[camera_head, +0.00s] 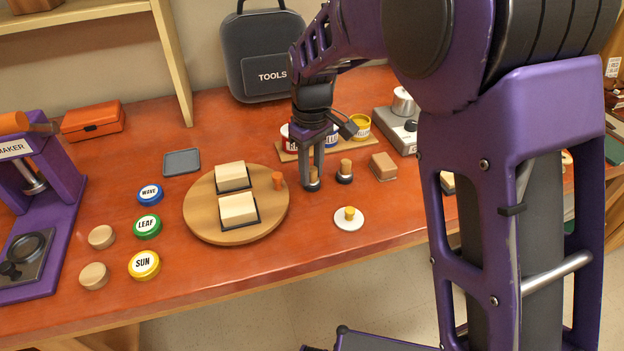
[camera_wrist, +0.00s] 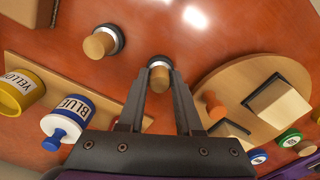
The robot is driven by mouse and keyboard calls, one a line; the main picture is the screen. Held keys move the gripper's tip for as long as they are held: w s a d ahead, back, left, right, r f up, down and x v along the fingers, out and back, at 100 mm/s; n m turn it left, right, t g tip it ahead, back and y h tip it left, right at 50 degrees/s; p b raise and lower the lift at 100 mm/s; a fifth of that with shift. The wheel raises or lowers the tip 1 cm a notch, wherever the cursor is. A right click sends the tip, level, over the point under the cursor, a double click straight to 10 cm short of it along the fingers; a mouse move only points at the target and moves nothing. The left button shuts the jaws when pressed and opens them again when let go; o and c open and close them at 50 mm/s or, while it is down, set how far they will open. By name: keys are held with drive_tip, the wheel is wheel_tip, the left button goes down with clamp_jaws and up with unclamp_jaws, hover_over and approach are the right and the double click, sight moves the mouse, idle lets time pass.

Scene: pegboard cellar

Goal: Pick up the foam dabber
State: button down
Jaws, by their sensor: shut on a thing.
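A foam dabber (camera_head: 313,184), a short wooden handle on a dark round base with a pale rim, stands upright at or very near the red-brown table top. In the wrist view the dabber (camera_wrist: 159,63) sits between my fingertips. My gripper (camera_head: 312,172) points down and is shut on its wooden handle; the fingers (camera_wrist: 160,82) hide part of it. A second, similar dabber (camera_head: 345,172) stands just to the right in the head view, and it also shows in the wrist view (camera_wrist: 103,42), apart from my fingers.
A round wooden board (camera_head: 205,222) with two cream blocks and an orange peg is close on the left. A white disc with a yellow knob (camera_head: 349,216) lies in front. Paint pots on a wooden strip (camera_head: 287,156) stand behind. A wooden block (camera_head: 384,167) is to the right.

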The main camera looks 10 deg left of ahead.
sight(311, 169)
drive_tip(key=shift+f, duration=0.1)
wheel_tip(311, 169, up, 10)
drive_tip(key=shift+r+p, duration=0.1)
drive_tip(key=shift+p, duration=0.65)
drive_tip(key=c, duration=1.2)
unclamp_jaws()
drive_tip(key=shift+c, duration=0.2)
clamp_jaws()
